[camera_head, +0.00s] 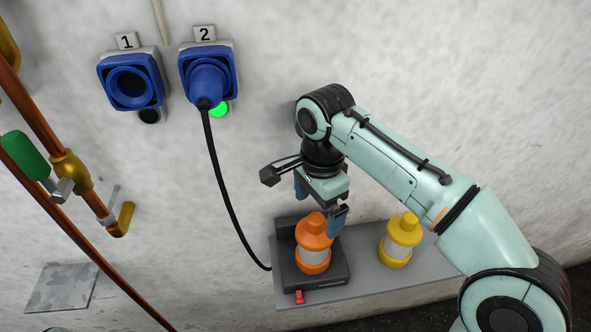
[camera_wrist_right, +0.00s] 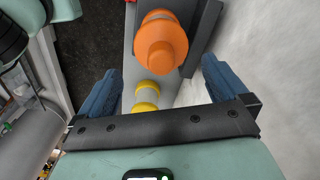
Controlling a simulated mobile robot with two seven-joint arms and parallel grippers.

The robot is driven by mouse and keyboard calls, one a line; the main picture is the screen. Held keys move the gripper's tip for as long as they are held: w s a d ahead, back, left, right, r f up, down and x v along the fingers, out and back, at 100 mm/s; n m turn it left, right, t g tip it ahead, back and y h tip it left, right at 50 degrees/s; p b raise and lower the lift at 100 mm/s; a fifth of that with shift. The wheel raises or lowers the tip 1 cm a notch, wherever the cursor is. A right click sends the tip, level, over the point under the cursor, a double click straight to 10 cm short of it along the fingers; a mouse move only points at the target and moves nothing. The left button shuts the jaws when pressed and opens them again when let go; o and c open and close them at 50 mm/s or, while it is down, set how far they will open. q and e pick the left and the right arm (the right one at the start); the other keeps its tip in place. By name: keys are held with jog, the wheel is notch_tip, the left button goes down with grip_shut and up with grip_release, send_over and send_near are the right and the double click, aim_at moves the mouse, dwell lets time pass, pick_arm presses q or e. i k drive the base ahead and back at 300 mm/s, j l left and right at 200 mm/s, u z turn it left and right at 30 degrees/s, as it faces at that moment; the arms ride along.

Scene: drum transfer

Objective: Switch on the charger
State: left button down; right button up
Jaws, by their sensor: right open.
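The dark charger (camera_head: 335,274) sits on a grey wall shelf in the head view, with an orange-capped lantern-like unit (camera_head: 313,245) standing upright in it. A small red switch (camera_head: 299,297) is on its front edge; I cannot tell its setting. A black cable runs from the charger to a plug in blue socket 2 (camera_head: 207,75), where a green light (camera_head: 219,109) glows. My right gripper (camera_head: 318,207) is open and empty, just above the orange unit. In the right wrist view, the orange unit (camera_wrist_right: 160,45) lies ahead between the blue fingers.
A yellow-capped unit (camera_head: 400,240) stands on the grey shelf (camera_head: 365,284) right of the charger. Socket 1 (camera_head: 130,83) is empty with a dark light. Copper pipes with a green-handled valve (camera_head: 25,155) run along the left. The wall between pipes and cable is mostly clear.

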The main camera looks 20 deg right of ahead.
aim_at(299, 300)
jog(key=k+j, duration=0.8)
jog(key=j, duration=0.1)
